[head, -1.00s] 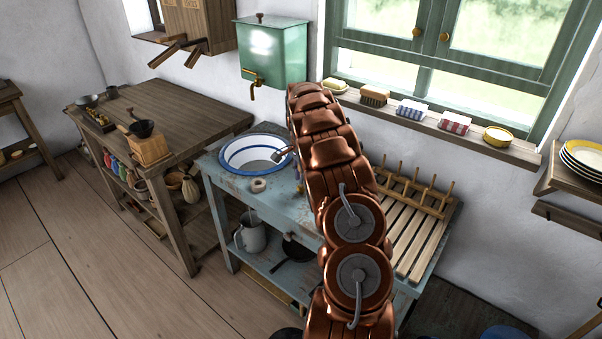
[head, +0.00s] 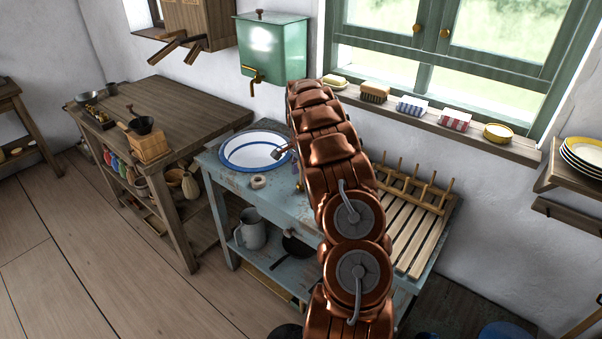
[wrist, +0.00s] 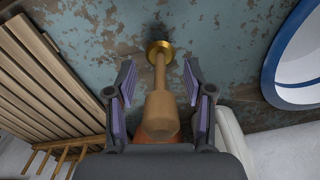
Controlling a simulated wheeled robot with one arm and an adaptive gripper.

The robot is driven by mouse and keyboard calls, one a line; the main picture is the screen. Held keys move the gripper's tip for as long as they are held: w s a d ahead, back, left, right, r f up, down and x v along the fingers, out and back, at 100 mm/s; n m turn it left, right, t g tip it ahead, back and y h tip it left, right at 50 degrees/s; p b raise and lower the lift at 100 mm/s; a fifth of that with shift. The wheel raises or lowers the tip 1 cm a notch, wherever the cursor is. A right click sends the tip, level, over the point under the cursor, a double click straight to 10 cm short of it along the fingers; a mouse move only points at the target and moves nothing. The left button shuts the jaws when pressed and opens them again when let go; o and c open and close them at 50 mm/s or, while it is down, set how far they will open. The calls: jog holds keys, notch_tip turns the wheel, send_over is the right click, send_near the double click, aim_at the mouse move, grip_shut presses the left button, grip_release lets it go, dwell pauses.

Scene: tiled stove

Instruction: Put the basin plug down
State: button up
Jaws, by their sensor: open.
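In the wrist view a wooden-handled piece with a round brass end (wrist: 158,80), which looks like the basin plug, stands on the worn blue tabletop (wrist: 95,35). Its brass end is against the top and its thick wooden end points toward my gripper (wrist: 160,78). My gripper is open, with one finger on each side of the piece and a visible gap on both sides. In the head view my arm hides most of the gripper and the plug. The white basin with a blue rim (head: 231,153) sits on the blue washstand, beside the gripper.
A slatted drying rack (head: 405,235) lies to the right of my arm. A small pale ring (head: 259,182) lies in front of the basin. A green water tank (head: 270,45) with a brass tap hangs above. A wooden table (head: 160,100) stands at left.

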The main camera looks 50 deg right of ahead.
notch_tip(320, 180, up, 12)
jog(key=b, duration=0.3)
jog(key=shift+r, duration=0.1)
dwell(0.3)
jog(key=shift+a+r, duration=0.15)
jog(key=shift+a, duration=0.15)
jog(key=s+a+r+n, duration=0.2)
jog(key=s+a+n, duration=0.1)
jog(key=a, duration=0.7)
jog(key=s+a+r+n+g, duration=0.15)
jog(key=s+a+n, duration=0.25)
jog(key=a, duration=0.5)
jog(key=s+a+r+n+t, duration=0.1)
jog(key=s+a+r+n, duration=0.2)
jog(key=a, duration=0.7)
jog(key=s+a+f+n, duration=0.2)
jog(key=s+a, duration=0.3)
jog(key=s, duration=0.3)
jog(key=s+a+f+n+g, duration=0.1)
jog(key=s+a+n, duration=0.3)
jog(key=s, duration=0.4)
jog(key=s+a+f+n, duration=0.4)
jog(key=s+a, duration=0.2)
jog(key=s, duration=0.2)
jog(key=shift+s+a, duration=0.2)
jog(key=shift+s, duration=0.1)
